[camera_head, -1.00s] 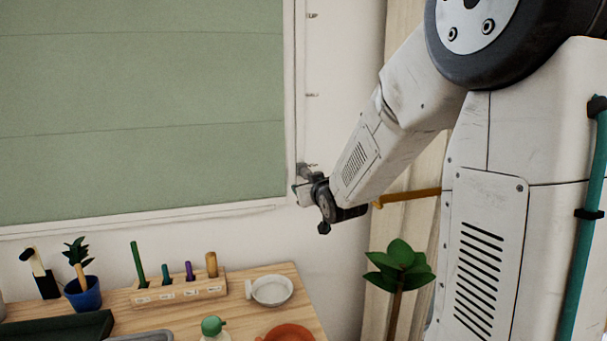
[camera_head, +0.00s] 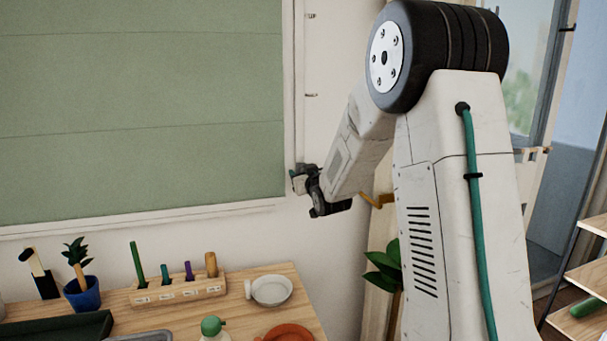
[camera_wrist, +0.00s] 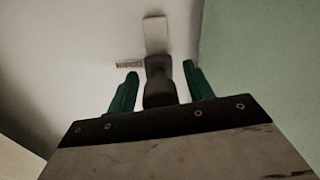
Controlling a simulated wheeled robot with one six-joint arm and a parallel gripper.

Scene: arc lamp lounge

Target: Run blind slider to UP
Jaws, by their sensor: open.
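The dark grey slider knob (camera_wrist: 159,82) shows in the wrist view, with a pale track strip (camera_wrist: 155,35) beyond it. My gripper (camera_wrist: 158,88) is open, with one green finger on each side of the knob. Small gaps seem to show beside the knob; I cannot tell if either finger touches it. In the head view my gripper (camera_head: 297,181) is at the wall beside the lower right corner of the green blind (camera_head: 140,110). There the knob is hidden or too small to tell from the gripper.
Small tick marks (camera_head: 311,95) run up the wall beside the blind frame. Below, a wooden table (camera_head: 240,311) holds a peg block (camera_head: 180,291), a white dish (camera_head: 271,290), an orange plate (camera_head: 289,333) and a blue pot (camera_head: 83,295). A leafy plant (camera_head: 384,266) stands under my arm.

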